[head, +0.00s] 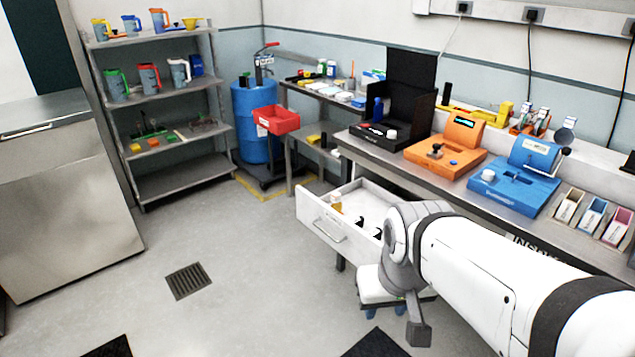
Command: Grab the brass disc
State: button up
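A white drawer (322,228) stands open below the workbench. A small brass-yellow piece (336,202) stands in its left part; it is too small to tell whether this is the brass disc. Two small black-topped pieces (360,221) are in the drawer near its front. My white arm reaches in from the lower right and covers the drawer's right end. The grey end of my arm, with my gripper (418,332), hangs low in front of the bench, right of and below the drawer. Its fingers do not show clearly. No held thing is visible.
The workbench (405,160) carries a black station (378,137), an orange one (445,150) and a blue one (513,190). A white-seated stool (372,287) stands under my arm. A red bin (276,120) sits left of the bench. The floor at left is clear.

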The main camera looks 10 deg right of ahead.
aim_at(336, 197)
jog(key=u, duration=0.45)
jog(key=i, duration=2.05)
jog(key=z, duration=0.45)
jog(key=k, duration=0.85)
jog(key=z, duration=0.2)
jog(key=i, duration=0.85)
jog(key=u, duration=0.05)
